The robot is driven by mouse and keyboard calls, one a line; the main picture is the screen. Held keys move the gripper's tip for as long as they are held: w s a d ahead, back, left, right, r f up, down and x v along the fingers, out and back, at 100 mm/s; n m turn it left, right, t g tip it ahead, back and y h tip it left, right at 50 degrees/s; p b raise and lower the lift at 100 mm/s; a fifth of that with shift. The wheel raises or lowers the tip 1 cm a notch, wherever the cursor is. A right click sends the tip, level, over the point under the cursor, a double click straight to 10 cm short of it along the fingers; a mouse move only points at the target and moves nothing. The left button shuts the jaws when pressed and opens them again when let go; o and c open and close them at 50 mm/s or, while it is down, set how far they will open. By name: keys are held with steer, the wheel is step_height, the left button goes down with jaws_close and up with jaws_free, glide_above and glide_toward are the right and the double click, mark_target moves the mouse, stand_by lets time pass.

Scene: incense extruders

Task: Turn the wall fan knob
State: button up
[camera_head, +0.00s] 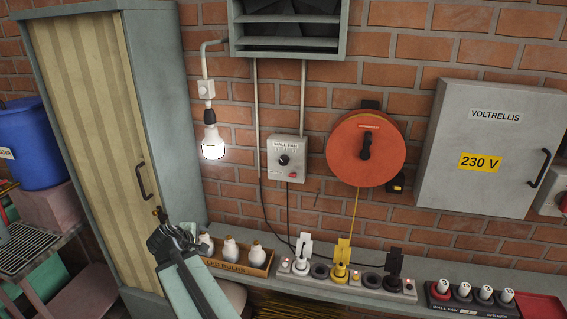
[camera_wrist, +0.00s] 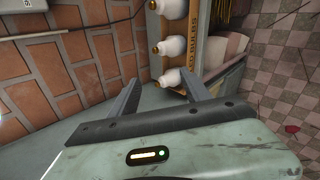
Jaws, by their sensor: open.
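The wall fan box (camera_head: 287,158) is a light grey box on the brick wall, labelled "WALL FAN". Its round black knob (camera_head: 284,160) sits at the middle of the box, with a small red part at the lower right. My gripper (camera_head: 170,230) is in front of the cabinet, low and to the left of the box, well apart from it. In the wrist view my gripper (camera_wrist: 160,100) is open, with nothing between its two fingers. The knob is not in the wrist view.
A tray of bulbs (camera_head: 228,262) stands on the shelf just right of my gripper; bulbs also show in the wrist view (camera_wrist: 168,46). A lit bulb (camera_head: 213,145) hangs left of the box. An orange reel (camera_head: 345,160) is to its right. Plugs and cables line the shelf below.

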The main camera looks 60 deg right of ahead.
steer(key=s+d+r+n+h, duration=0.35)
steer(key=d+r, duration=0.25)
steer(key=d, duration=0.3)
steer(key=s+d+r+n+h, duration=0.2)
steer(key=s+d+r+n, duration=0.25)
steer(key=d, duration=0.55)
steer(key=n+t+h, duration=0.2)
steer(key=n+h, duration=0.1)
steer(key=n, duration=0.5)
glide_toward(283, 162)
steer(key=d, duration=0.2)
steer(key=x, duration=0.7)
steer(key=shift+w+d+f+p, duration=0.1)
steer(key=shift+w+d+p, duration=0.1)
steer(key=shift+w+p, duration=0.2)
jaws_close()
